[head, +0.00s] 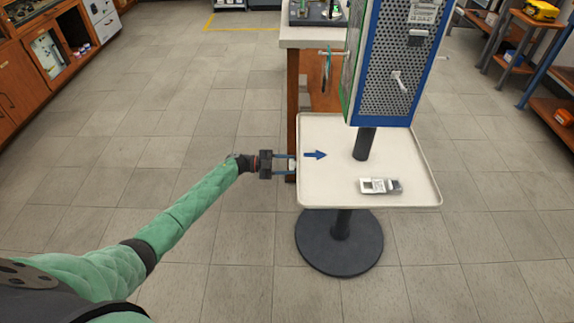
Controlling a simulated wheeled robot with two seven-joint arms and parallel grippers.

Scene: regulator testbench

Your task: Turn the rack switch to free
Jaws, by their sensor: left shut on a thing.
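The rack is a tall perforated grey panel with a blue frame (376,115) on a dark post above a white tray (325,190). A small lever (401,82) sticks out of the panel, and a grey block (416,37) sits higher up. I cannot tell which part is the rack switch. My left gripper (291,166) is at the tray's left edge, its fingers closed around a small light-grey piece (292,165) there. The piece is mostly hidden between the fingers. A blue arrow (315,155) on the tray beside it points right. My right gripper is not in view.
A handheld meter (380,186) lies on the tray. The tray stands on a round black base (339,256). A wooden bench (303,45) is behind it. Shelving stands at the right and cabinets at far left. The tiled floor between is clear.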

